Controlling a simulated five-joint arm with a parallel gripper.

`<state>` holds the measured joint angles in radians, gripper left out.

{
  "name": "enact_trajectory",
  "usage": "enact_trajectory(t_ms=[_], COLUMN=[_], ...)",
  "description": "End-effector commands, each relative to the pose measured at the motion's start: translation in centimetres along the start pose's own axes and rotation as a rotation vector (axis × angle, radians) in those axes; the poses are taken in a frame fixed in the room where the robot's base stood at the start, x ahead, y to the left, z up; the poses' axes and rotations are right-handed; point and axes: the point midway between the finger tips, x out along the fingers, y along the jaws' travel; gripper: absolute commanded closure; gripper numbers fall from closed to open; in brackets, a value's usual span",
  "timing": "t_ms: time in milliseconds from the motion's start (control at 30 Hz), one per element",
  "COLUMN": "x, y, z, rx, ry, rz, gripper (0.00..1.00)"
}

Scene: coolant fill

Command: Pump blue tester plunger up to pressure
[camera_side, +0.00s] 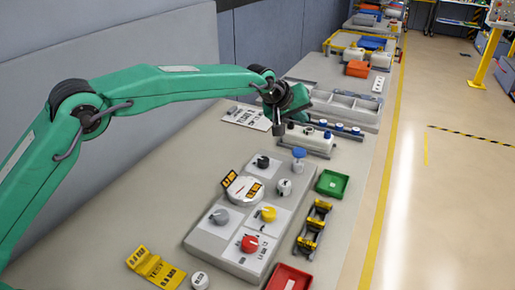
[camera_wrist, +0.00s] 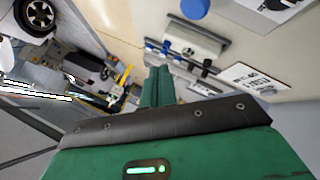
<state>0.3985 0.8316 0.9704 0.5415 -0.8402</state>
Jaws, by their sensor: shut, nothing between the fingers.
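The blue tester plunger (camera_side: 299,153) is a round blue knob standing upright at the back of the grey fixture, beside a small white dial. A round blue top, which looks like the same plunger (camera_wrist: 195,8), is cut by the upper edge of the wrist view. My gripper (camera_side: 278,130) hangs in the air to the left of and above the plunger in the side view, apart from it. My fingers show shut and empty in the wrist view (camera_wrist: 158,85). The gauge reading cannot be made out.
The grey fixture (camera_side: 195,243) carries black, grey, yellow and red knobs. A white reservoir (camera_side: 307,140) and a rail with blue caps (camera_side: 340,128) stand behind. A green tray (camera_side: 331,184), a red tray (camera_side: 289,278) and a yellow-black rack (camera_side: 313,228) lie right. A sign card (camera_side: 247,116) lies left.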

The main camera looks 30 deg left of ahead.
Motion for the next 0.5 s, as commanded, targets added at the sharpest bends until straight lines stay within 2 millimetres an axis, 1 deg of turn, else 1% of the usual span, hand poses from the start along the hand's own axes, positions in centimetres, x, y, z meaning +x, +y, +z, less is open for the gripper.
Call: enact_trajectory(t_ms=[500], x=[3.6], y=[-2.8], z=[2.5], rx=[0.0], ry=[-0.001], rz=[-0.001], gripper=[1.0])
